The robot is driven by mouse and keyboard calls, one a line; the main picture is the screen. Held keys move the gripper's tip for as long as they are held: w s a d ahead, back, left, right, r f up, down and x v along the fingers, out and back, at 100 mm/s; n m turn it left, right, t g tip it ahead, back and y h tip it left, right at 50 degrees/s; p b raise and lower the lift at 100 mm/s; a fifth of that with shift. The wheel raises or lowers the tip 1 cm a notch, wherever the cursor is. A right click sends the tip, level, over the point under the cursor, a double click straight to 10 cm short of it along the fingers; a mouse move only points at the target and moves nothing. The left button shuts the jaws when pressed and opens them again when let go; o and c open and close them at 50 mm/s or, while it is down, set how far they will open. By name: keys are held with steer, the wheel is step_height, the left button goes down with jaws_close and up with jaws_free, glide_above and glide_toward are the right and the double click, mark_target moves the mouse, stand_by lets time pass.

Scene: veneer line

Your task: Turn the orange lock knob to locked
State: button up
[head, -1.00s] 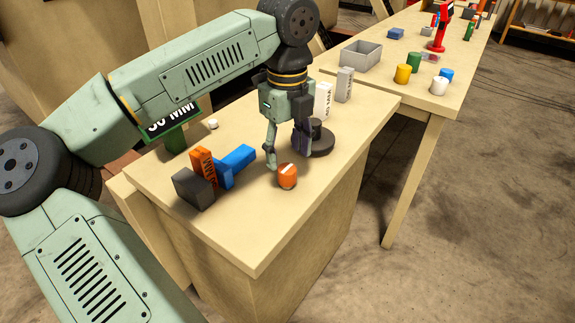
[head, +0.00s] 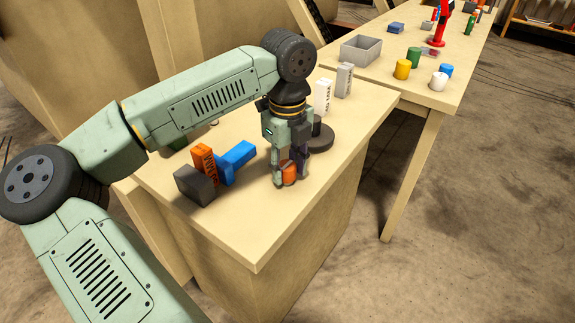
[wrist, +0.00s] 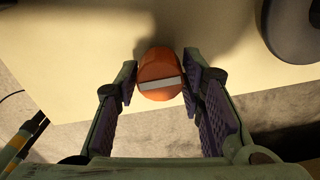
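The orange knob (wrist: 160,70) has a pale bar across its top. In the wrist view the bar runs nearly level, its right end slightly higher. In the head view the knob (head: 289,172) sits on the near part of the bench top, partly hidden by my fingers. My gripper (head: 290,178) points down over it, one finger on each side. In the wrist view the fingertips of my gripper (wrist: 159,88) flank the knob very closely; they look open, with only slim gaps, and firm contact is not visible. No locked or unlocked marking is readable.
A dark round base with a post (head: 319,138) stands just behind my gripper. Blue (head: 238,157), orange (head: 203,160) and dark grey (head: 193,185) blocks lie to the left. White (head: 323,96) and grey (head: 344,80) blocks stand behind. The bench top (head: 255,235) in front is clear.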

steer(key=c, duration=0.7)
steer(key=shift+o, duration=0.2)
steer(key=shift+f+b, duration=0.1)
steer(key=shift+b, duration=0.25)
steer(key=shift+f+m+b, duration=0.15)
steer(key=shift+m+b, duration=0.8)
steer(key=shift+m, duration=0.15)
steer(key=m+b, duration=0.3)
steer(key=m, duration=0.1)
steer(key=m+b, duration=0.1)
steer(key=m, duration=0.4)
steer(key=shift+a+m+b, duration=0.1)
steer(key=shift+m+b, duration=0.2)
steer(key=shift+m, duration=0.1)
steer(key=m, duration=0.5)
steer(key=shift+r+m+b, duration=0.25)
steer(key=shift+m+b, duration=0.1)
steer(key=shift+m, duration=0.05)
